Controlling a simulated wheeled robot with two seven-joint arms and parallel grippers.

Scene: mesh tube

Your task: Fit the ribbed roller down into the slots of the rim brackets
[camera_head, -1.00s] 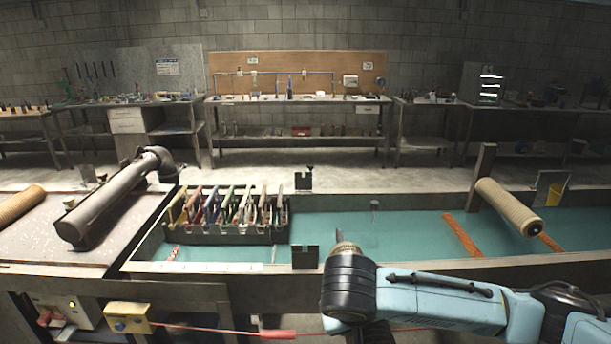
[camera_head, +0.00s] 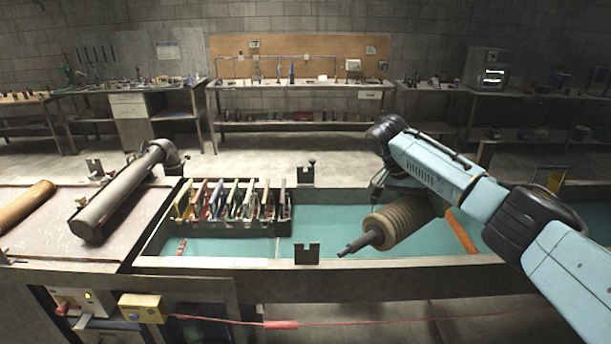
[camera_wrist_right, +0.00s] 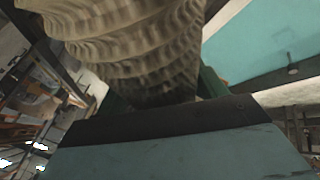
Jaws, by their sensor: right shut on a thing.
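The ribbed roller (camera_head: 403,221), tan with a dark shaft sticking out at its near left end, hangs tilted above the teal-floored trough, right of the slotted brackets. My right gripper (camera_head: 388,196) is shut on it from above; its fingertips are mostly hidden. In the right wrist view the roller (camera_wrist_right: 125,45) fills the upper middle between the dark green fingers. A dark slotted rim bracket (camera_head: 307,254) stands on the near rim, and another (camera_head: 305,177) on the far rim. Both look empty. The roller is apart from both. My left gripper is not in view.
A rack of several coloured-handled tools (camera_head: 232,205) sits in the trough left of the brackets. An orange-brown bar (camera_head: 461,232) lies in the trough to the right. The trough floor between rack and roller is clear.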

